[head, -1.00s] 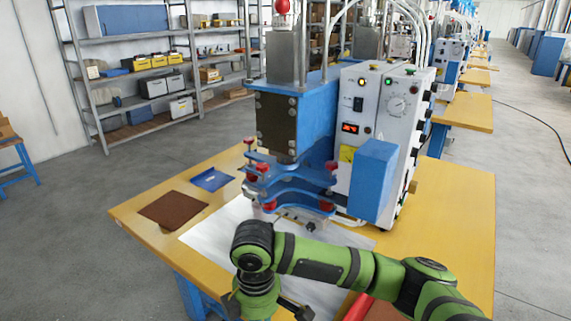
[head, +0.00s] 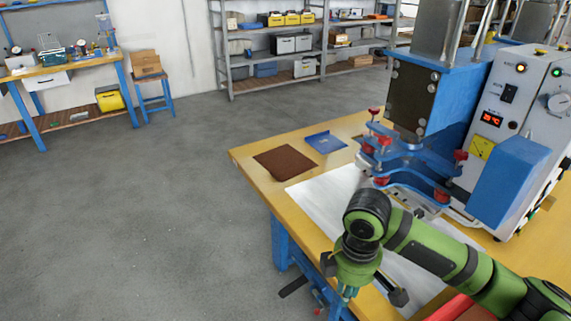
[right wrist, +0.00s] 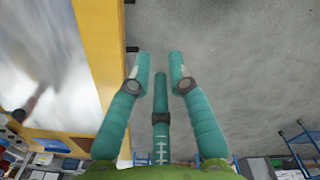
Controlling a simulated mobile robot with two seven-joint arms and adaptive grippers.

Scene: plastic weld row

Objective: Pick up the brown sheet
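The brown sheet (head: 285,162) lies flat near the far left corner of the yellow worktable (head: 245,163), left of a blue sheet. My right gripper (head: 345,297) hangs down by the table's left front edge, well nearer to me than the brown sheet and not touching it. In the right wrist view, its three teal fingers (right wrist: 160,62) are spread with nothing between them, over the grey floor beside the table edge. My left gripper is in neither current view.
The blue sheet (head: 325,142) lies beside the brown one. A white sheet (head: 325,195) covers the table before the blue welding press (head: 405,165) and its control box (head: 510,110). A red thing (head: 455,307) lies at the front. Floor left of the table is clear.

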